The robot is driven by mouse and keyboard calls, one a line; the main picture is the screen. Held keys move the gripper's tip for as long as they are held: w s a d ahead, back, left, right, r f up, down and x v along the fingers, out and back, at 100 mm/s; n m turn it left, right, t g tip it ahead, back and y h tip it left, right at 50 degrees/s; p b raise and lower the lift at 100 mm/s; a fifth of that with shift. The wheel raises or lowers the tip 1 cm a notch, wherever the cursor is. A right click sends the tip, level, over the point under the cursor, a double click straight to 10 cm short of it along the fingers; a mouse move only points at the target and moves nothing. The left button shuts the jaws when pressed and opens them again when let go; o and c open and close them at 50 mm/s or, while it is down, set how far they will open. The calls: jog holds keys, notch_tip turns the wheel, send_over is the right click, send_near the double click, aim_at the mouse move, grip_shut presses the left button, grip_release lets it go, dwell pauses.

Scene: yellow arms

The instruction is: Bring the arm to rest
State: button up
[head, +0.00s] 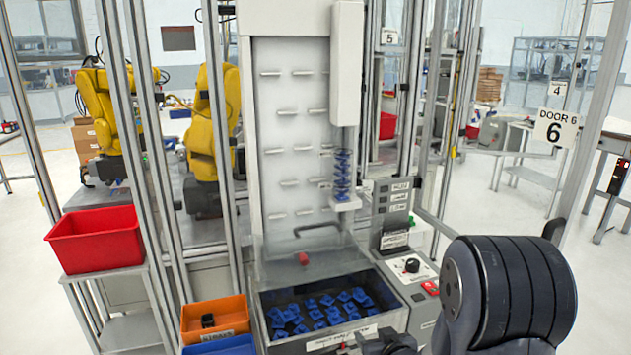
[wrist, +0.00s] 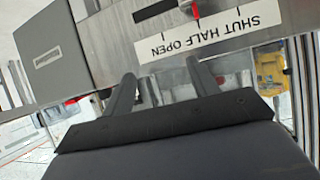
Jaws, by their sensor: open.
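My gripper (wrist: 161,70) is open, its two dark fingers apart with nothing between them. In the wrist view it is close to a metal panel with an upside-down label reading SHUT HALF OPEN (wrist: 208,34). A dark slot (wrist: 155,10) with a red pointer is beside the label. Whether the fingertips touch the panel cannot be told. In the head view my arm (head: 510,290) fills the lower right, and its gripper end is low in the picture, in front of the machine's tray, partly cut off by the lower edge.
A pegboard machine (head: 290,130) stands ahead, with a tray of blue pieces (head: 325,308) below it. A control box (head: 412,268) is beside the tray. Orange (head: 214,316) and red (head: 98,238) bins stand left. Metal posts rise nearby. Open floor shows at right.

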jog(key=shift+m+h, duration=0.8)
jog(key=shift+h, duration=0.1)
jog(key=f, duration=0.1)
jog(key=s+f+b, duration=0.1)
jog(key=f, duration=0.2)
jog(key=shift+s+d+f, duration=0.15)
jog(key=shift+d+f, duration=0.1)
jog(key=shift+d, duration=0.05)
jog(key=shift+s+d+r, duration=0.1)
jog(key=shift+d, duration=0.05)
